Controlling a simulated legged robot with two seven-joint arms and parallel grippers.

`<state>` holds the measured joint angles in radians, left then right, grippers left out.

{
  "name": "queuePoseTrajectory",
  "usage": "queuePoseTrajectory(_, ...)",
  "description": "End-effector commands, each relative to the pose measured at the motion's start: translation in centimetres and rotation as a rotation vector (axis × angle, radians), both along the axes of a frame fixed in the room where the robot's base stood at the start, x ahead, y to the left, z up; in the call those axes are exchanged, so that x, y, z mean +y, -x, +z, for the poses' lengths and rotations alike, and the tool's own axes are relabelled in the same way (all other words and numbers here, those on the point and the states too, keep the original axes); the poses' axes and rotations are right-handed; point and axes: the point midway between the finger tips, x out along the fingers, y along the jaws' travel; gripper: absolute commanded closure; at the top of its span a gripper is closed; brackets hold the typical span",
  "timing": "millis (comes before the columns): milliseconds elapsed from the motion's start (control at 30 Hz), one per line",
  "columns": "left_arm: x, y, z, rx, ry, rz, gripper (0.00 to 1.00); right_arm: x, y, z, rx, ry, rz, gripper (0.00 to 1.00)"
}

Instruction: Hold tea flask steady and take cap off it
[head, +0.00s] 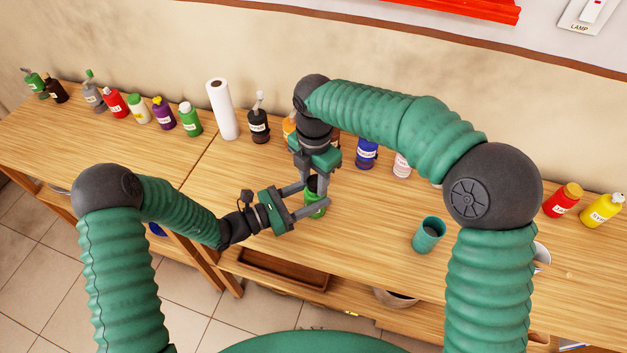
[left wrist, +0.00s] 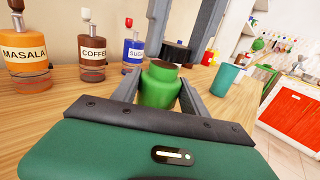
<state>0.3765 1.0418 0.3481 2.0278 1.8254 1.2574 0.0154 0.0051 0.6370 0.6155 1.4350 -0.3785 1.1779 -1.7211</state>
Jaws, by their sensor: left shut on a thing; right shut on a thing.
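The green tea flask (head: 315,208) stands upright on the wooden table; it also shows in the left wrist view (left wrist: 160,88). My left gripper (head: 317,196) comes in from the left and is shut around the flask's body. My right gripper (head: 317,180) reaches down from above, shut on the black cap (left wrist: 177,54). In the left wrist view the cap sits between the right fingers, just above and beyond the flask's neck, and looks apart from it. The flask's top shows as a brownish opening. In the head view the fingers mostly hide the cap.
A green cup (head: 428,234) stands to the right on the table. Labelled bottles, including a blue one (head: 367,153) and a black one (head: 258,122), line the back by the wall, with a paper roll (head: 222,109). The table between flask and cup is clear.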

Motion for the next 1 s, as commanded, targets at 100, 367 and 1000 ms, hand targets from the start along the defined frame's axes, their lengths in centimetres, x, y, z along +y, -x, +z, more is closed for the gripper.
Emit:
queuePoseTrajectory(100,0.0,0.0,0.0,0.0,0.001,-0.001,1.0,0.0,0.0,0.4,-0.001,-0.001,0.0,1.0)
queuePoseTrajectory(367,-0.1,0.0,0.0,0.0,0.001,-0.002,1.0,0.0,0.0,0.4,-0.001,-0.001,-0.001,1.0)
queuePoseTrajectory(1000,-0.1,0.0,0.1,-0.001,0.002,-0.002,0.4,-0.1,-0.1,4.4,-0.001,-0.001,0.0,1.0)
